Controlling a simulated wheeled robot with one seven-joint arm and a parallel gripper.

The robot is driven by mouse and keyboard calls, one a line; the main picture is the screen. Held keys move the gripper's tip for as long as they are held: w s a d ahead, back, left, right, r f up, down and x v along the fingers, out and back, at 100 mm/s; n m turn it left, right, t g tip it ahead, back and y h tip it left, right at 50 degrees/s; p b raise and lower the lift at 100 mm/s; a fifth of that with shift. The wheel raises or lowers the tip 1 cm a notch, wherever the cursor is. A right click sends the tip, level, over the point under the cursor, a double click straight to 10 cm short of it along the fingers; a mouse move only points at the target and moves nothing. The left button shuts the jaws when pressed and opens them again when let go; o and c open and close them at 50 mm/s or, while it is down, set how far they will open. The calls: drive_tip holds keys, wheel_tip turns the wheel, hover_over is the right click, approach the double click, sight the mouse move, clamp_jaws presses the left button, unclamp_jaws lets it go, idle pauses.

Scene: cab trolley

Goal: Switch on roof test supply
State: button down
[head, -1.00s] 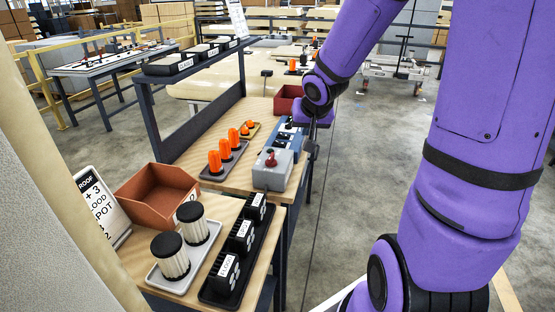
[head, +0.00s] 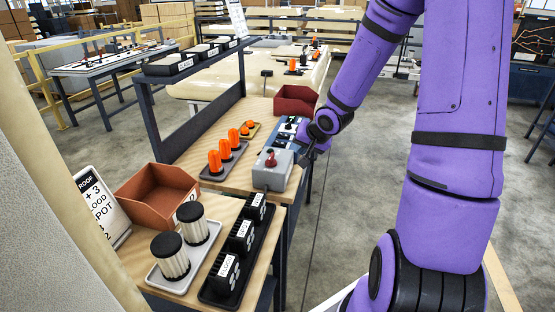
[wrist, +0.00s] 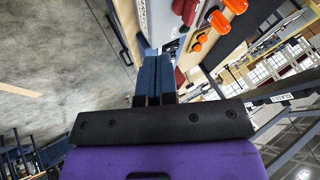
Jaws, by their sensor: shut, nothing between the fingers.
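A grey box (head: 271,178) with a red lever or knob (head: 270,158) on top stands at the right edge of the wooden bench. A blue panel (head: 285,140) with dark and white fittings lies just behind it. My gripper (head: 304,158) is beside the box's right rear corner. In the wrist view my gripper's fingers (wrist: 155,75) are together and empty, pointing at the grey box (wrist: 160,22); the red part (wrist: 186,10) shows beyond. I cannot tell whether the fingers touch the box. The switch's position is too small to read.
Orange beacons (head: 214,162) stand on a tray left of the box. A red bin (head: 296,100) is behind, and a brown bin (head: 157,190), black-capped filters (head: 170,257) and black labelled blocks (head: 242,236) are nearer. The floor right of the bench is clear.

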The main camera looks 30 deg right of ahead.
sight(274, 163)
drive_tip(key=shift+w+f, duration=0.1)
drive_tip(key=x, duration=1)
drive_tip(key=shift+f, duration=0.1)
drive_tip(key=shift+w+a, duration=0.7)
drive_tip(key=shift+a, duration=0.15)
drive_tip(key=shift+w+a, duration=0.5)
drive_tip(key=shift+w, duration=0.1)
